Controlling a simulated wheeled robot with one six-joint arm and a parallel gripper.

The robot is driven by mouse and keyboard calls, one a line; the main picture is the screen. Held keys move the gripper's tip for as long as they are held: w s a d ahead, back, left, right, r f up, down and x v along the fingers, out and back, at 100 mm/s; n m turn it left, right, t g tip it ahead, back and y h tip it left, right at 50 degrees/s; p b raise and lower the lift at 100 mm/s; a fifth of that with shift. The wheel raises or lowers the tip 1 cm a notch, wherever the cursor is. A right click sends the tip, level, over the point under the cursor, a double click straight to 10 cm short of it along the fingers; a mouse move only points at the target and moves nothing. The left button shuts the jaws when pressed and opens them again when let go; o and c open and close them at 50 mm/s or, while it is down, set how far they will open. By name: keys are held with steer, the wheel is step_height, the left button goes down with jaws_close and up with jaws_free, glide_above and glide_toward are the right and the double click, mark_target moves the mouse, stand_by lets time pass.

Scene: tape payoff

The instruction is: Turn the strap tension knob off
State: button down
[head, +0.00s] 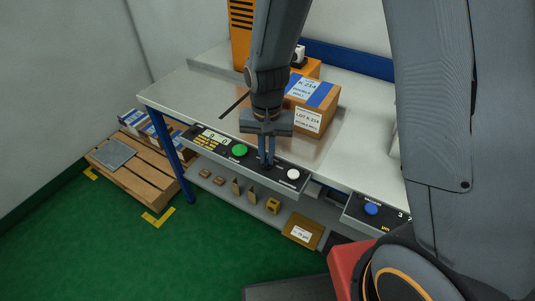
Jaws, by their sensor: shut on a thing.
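My gripper (266,150) points down at the black control panel (216,150) on the front edge of the bench. It is shut on a small dark knob on the panel, between a green button (239,150) and a white button (293,174). The knob is mostly hidden by the fingers, so its pointer and setting cannot be read. A small display (214,136) is at the panel's left end.
A cardboard box with blue tape (314,98) stands on the bench (200,92) behind my gripper. A second panel with a blue knob (371,208) is at right. Below are a shelf with small items and, at left, a wooden pallet (140,178). Green floor at left is free.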

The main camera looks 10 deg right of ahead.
mark_target(267, 160)
steer(key=n+p, duration=0.1)
steer(key=n, duration=0.3)
steer(key=shift+n, duration=0.3)
steer(key=shift+n+p, duration=0.35)
steer(key=shift+n, duration=1.95)
steer(key=c, duration=1.9)
jaws_free()
steer(key=shift+o, duration=0.2)
steer(key=shift+s+r+b, duration=0.1)
steer(key=shift+r+b, duration=0.7)
steer(key=shift+r, duration=3.15)
